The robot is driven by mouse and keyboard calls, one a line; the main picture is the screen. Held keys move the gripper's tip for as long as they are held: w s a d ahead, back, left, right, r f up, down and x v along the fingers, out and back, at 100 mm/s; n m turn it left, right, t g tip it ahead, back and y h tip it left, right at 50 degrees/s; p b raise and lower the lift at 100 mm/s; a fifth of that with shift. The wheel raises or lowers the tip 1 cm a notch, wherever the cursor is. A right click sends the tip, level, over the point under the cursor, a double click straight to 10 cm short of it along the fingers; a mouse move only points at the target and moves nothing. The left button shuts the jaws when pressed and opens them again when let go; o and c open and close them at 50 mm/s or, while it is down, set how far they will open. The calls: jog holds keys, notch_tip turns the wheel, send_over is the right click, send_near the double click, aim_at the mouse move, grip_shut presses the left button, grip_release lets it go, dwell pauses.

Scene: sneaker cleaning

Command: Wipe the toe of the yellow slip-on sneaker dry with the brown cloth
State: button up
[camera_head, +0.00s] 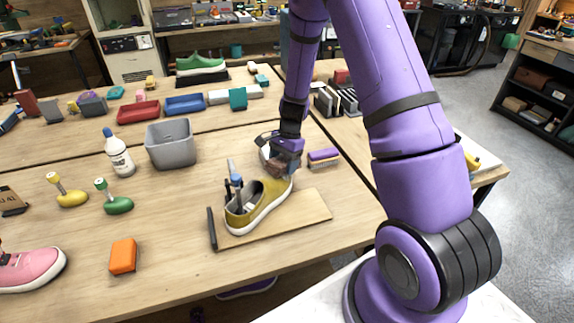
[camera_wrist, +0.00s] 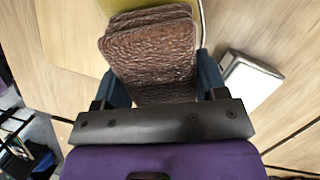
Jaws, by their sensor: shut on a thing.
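The yellow slip-on sneaker (camera_head: 262,208) sits on a wooden board (camera_head: 312,211) near the table's front, its toe pointing to the back right. A grey and blue insert stands in its opening. My gripper (camera_head: 283,160) is over the toe, pointing down, shut on the brown cloth (camera_head: 278,168). In the wrist view the folded brown cloth (camera_wrist: 150,55) fills the space between the two blue fingers (camera_wrist: 160,90). Part of the yellow sneaker (camera_wrist: 118,6) shows beyond it at the top edge. The cloth is at the toe and hides part of it; I cannot tell whether they touch.
A purple brush (camera_head: 323,157) lies right of the gripper. A grey bin (camera_head: 171,146) and a white bottle (camera_head: 118,155) stand to the left. An orange block (camera_head: 123,256) and a pink sneaker (camera_head: 30,269) are at the front left. The table between block and board is clear.

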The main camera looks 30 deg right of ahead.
jog(key=shift+w+a, duration=0.2)
jog(key=shift+w, duration=0.35)
jog(key=shift+w+a, duration=0.15)
jog(key=shift+w, duration=0.35)
jog(key=shift+s, duration=0.1)
jog(key=shift+s+d+r, duration=0.1)
jog(key=shift+s+d, duration=0.25)
jog(key=shift+s, duration=0.55)
jog(key=shift+s+d+r, duration=0.1)
jog(key=shift+s+d, duration=0.2)
jog(key=shift+s, duration=0.55)
jog(key=shift+s+f, duration=0.1)
jog(key=shift+f, duration=0.1)
jog(key=shift+s+d, duration=0.3)
jog(key=shift+s, duration=0.6)
jog(key=shift+s+d, duration=0.25)
jog(key=shift+s, duration=0.75)
jog(key=shift+f, duration=0.3)
